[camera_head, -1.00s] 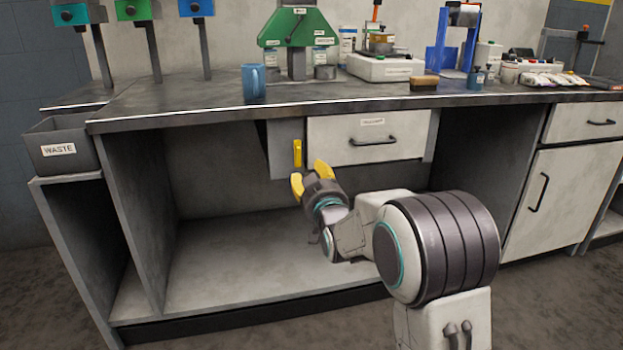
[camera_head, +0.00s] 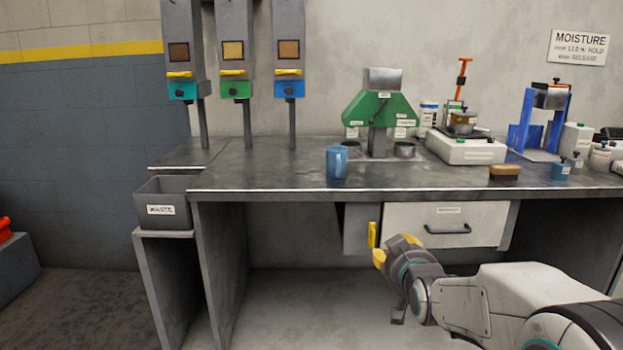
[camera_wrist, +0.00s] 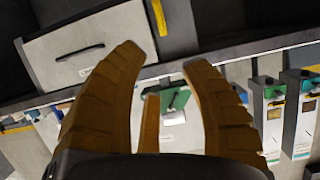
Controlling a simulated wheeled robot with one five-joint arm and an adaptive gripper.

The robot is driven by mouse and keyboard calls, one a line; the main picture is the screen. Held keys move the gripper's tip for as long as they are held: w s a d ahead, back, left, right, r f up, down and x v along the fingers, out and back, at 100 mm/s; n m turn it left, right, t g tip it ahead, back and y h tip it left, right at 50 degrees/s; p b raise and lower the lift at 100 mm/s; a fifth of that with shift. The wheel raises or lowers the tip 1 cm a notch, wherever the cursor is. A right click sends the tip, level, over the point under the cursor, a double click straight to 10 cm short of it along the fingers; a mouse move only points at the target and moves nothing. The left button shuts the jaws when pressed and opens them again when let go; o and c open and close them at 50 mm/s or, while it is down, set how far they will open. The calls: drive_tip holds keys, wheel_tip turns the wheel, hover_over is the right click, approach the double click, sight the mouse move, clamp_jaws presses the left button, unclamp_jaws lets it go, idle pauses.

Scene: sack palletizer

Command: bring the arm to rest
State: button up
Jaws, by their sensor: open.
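My gripper (camera_head: 392,250) shows in the head view in front of the bench, below the worktop and just beside a yellow handle (camera_head: 372,234) under the bench. My arm reaches in from the lower right. In the wrist view the yellow fingers of my gripper (camera_wrist: 164,60) are spread apart with nothing between them. The wrist view is tilted, with the drawer (camera_wrist: 88,42) at its upper left. In the head view I cannot tell whether the fingers touch the yellow handle.
A drawer (camera_head: 446,225) is shut under the worktop (camera_head: 270,178). A blue mug (camera_head: 337,163) stands near the front edge. A green device (camera_head: 381,112) stands behind it. A waste bin (camera_head: 163,204) is at the left. Three dispensers (camera_head: 234,60) hang above. The shelf space below is empty.

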drive_tip(key=s+r+g+p, duration=0.3)
drive_tip(key=s+r+p, duration=0.4)
drive_tip(key=s+p, duration=0.2)
drive_tip(key=s+r+g+p, duration=0.4)
drive_tip(key=s+r+p, duration=0.3)
drive_tip(key=s+p, duration=0.3)
drive_tip(key=s+r+g+p, duration=0.3)
drive_tip(key=s+r+p, duration=0.4)
drive_tip(key=s, duration=0.8)
drive_tip(key=p, duration=0.3)
drive_tip(key=shift+s+r+g, duration=0.15)
drive_tip(key=shift+s+g, duration=0.2)
drive_tip(key=shift+g, duration=0.05)
drive_tip(key=shift+o, duration=0.4)
drive_tip(key=shift+w, duration=0.1)
